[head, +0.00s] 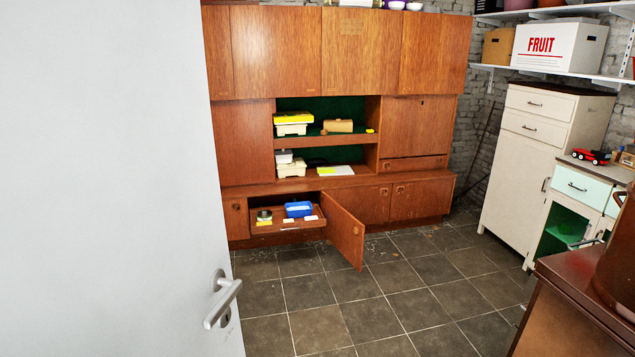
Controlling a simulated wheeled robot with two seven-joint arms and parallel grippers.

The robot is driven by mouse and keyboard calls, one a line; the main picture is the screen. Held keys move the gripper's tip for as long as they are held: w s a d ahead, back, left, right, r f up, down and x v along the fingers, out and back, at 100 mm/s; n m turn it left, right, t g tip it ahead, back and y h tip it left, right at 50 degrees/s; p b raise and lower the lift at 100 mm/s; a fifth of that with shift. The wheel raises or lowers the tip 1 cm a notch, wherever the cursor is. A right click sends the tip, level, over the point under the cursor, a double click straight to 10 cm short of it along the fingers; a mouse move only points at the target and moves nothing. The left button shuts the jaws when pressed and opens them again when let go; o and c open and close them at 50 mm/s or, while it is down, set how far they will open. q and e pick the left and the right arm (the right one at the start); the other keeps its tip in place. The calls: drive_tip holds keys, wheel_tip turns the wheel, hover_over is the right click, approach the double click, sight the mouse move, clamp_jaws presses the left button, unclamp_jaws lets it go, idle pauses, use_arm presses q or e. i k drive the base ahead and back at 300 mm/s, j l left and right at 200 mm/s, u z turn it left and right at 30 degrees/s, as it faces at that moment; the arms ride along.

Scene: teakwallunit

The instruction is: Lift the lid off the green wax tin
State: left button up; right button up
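No tin that I can clearly tell as green shows in the head view. A small round dark tin-like thing (264,215) sits at the left of a low pulled-out wooden tray (288,227) in the teak wall unit. It is too small to tell its colour well or whether it has a lid. A blue box (298,209) stands to its right on the tray. Small yellow and white pieces lie in front of them. Neither of my grippers is in view.
A pale door (110,180) with a lever handle (222,300) fills the left side. The unit's low cabinet door (345,232) stands open into the room. The tiled floor (370,310) is clear in the middle. A brown-topped piece (585,285) stands at the lower right.

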sight(263, 213)
drive_tip(key=i+l+z, duration=0.3)
drive_tip(key=i, duration=0.5)
drive_tip(key=i+z, duration=0.3)
drive_tip(key=i, duration=0.45)
drive_tip(key=i+u, duration=0.4)
drive_tip(key=i, duration=0.2)
drive_tip(key=i+l+u, duration=0.2)
drive_tip(key=i+u, duration=0.15)
drive_tip(key=i, duration=0.2)
drive_tip(key=i+j+u, duration=0.1)
drive_tip(key=i+u, duration=1)
drive_tip(key=u, duration=0.2)
drive_tip(key=i+u, duration=0.45)
drive_tip(key=i, duration=1.55)
drive_tip(key=i+j+z, duration=0.1)
drive_tip(key=i, duration=0.45)
drive_tip(key=i+j+z, duration=0.15)
drive_tip(key=i, duration=0.45)
drive_tip(key=i+z, duration=0.1)
drive_tip(key=z, duration=0.3)
drive_tip(key=i+z, duration=0.1)
drive_tip(key=z, duration=0.35)
